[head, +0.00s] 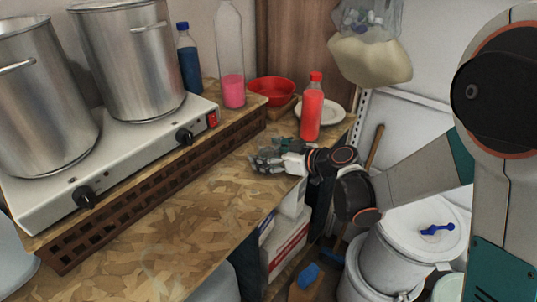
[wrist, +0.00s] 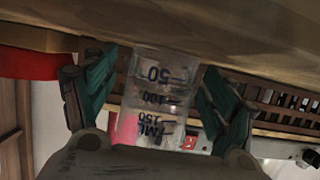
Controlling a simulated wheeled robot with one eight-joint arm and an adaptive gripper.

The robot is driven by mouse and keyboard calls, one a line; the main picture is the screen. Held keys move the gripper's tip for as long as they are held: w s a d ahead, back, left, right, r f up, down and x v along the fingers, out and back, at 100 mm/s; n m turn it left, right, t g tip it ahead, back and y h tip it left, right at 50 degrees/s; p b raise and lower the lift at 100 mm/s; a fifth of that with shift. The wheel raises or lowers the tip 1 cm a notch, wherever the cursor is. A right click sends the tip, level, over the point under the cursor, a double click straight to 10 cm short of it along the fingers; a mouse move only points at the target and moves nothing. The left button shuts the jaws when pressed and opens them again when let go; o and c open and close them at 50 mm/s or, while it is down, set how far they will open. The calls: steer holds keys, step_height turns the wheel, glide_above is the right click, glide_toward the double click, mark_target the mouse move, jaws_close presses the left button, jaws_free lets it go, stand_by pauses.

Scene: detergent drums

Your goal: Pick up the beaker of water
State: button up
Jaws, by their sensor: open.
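The clear beaker (wrist: 160,98) with dark volume marks shows in the wrist view, where it appears upside down. My gripper (wrist: 154,92) is open, with one teal finger on each side of the beaker. A gap shows beside the right finger; I cannot tell whether either finger touches it. In the head view my gripper (head: 268,160) is low over the wooden worktop (head: 170,235), near its right edge. There the beaker is hard to make out among the fingers. The water level cannot be made out.
A bottle of red liquid (head: 312,108) stands just behind my gripper, near a white plate (head: 328,112) and a red bowl (head: 271,91). A brown slatted riser (head: 165,178) bears a hot plate (head: 125,160) with two steel pots. White drums (head: 385,262) stand below right. The front worktop is clear.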

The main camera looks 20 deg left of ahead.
steer(key=c, duration=1.3)
steer(key=shift+o, duration=0.2)
steer(key=shift+r, duration=0.15)
step_height(320, 180, up, 20)
steer(key=p, duration=0.7)
steer(key=shift+f, duration=0.2)
